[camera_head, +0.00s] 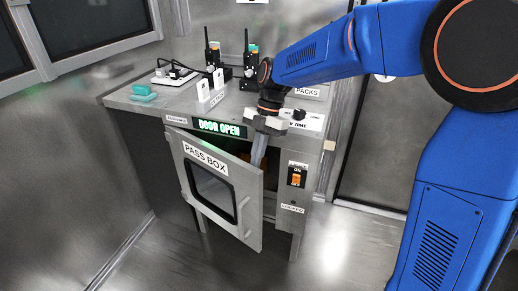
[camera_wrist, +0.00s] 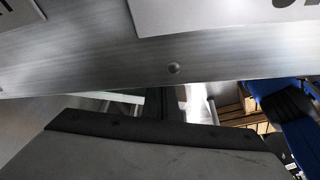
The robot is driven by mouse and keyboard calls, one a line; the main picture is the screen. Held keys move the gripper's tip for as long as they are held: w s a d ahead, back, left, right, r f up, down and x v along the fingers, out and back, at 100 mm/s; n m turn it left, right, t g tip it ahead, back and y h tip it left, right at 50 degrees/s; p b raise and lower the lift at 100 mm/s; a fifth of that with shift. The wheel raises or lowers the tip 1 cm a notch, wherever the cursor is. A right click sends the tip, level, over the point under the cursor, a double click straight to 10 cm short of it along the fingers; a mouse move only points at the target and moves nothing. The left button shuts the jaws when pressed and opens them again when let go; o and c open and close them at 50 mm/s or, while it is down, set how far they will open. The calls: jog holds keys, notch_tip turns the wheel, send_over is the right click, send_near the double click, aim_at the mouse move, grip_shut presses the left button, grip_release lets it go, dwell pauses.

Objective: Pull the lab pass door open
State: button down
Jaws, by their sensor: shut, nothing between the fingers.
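The pass box door (camera_head: 215,190), a grey metal panel with a dark window and a PASS BOX label, stands partly open in the head view. Its right edge is swung out from the cabinet (camera_head: 292,212), leaving a gap. My gripper (camera_head: 257,162) is shut and empty, pointing down at this gap by the door's upper right edge. Whether it touches the door I cannot tell. The wrist view shows a close metal face with white labels (camera_wrist: 110,55). A green DOOR OPEN sign (camera_head: 219,128) is lit above the door.
On the cabinet top are radios (camera_head: 249,68), white labelled holders and a teal item (camera_head: 143,91). An orange switch (camera_head: 296,180) is on the panel right of the opening. The floor (camera_head: 345,245) before the door is clear.

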jog(key=shift+s+a+f, duration=0.1)
jog(key=shift+f, duration=0.25)
jog(key=shift+s, duration=0.1)
jog(key=s+a+m+t+y, duration=0.15)
jog(key=s+a+m, duration=0.65)
jog(key=s+a, duration=1.2)
jog(key=w+a+m+t, duration=0.1)
jog(key=a+m, duration=0.3)
jog(key=a, duration=1)
jog(key=w+a+m+t, duration=0.2)
jog(key=a+m+t, duration=0.1)
jog(key=a, duration=1.1)
jog(key=shift+a+m, duration=0.15)
jog(key=shift+m, duration=0.35)
